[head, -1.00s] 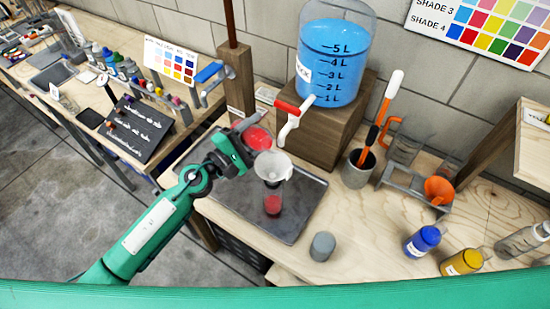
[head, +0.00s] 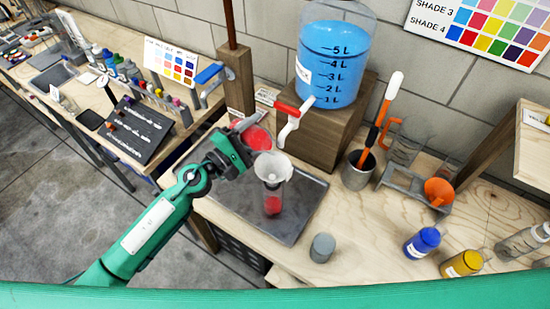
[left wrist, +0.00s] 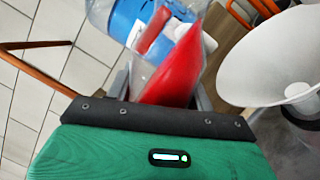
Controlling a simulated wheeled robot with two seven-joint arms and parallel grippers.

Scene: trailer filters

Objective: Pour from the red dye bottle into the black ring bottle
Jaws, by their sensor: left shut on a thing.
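The red dye bottle (head: 257,139) is clear with red liquid inside. My left gripper (head: 245,130) is shut on it and holds it tilted, just above and behind the white funnel (head: 272,167). The funnel sits in the mouth of a clear bottle (head: 272,203), which looks like the black ring bottle. It stands upright on the dark tray and has red liquid in its lower part. In the left wrist view the red dye bottle (left wrist: 172,75) lies tilted between the fingers, with the funnel (left wrist: 275,60) to its right. The funnel partly hides the lower bottle's neck. My right gripper is out of view.
The dark tray (head: 300,205) lies under the bottle. A blue water dispenser (head: 332,65) with a red-handled tap is close behind. A grey cap-like cylinder (head: 322,247) stands in front. Blue (head: 422,242) and yellow (head: 461,263) bottles stand at right.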

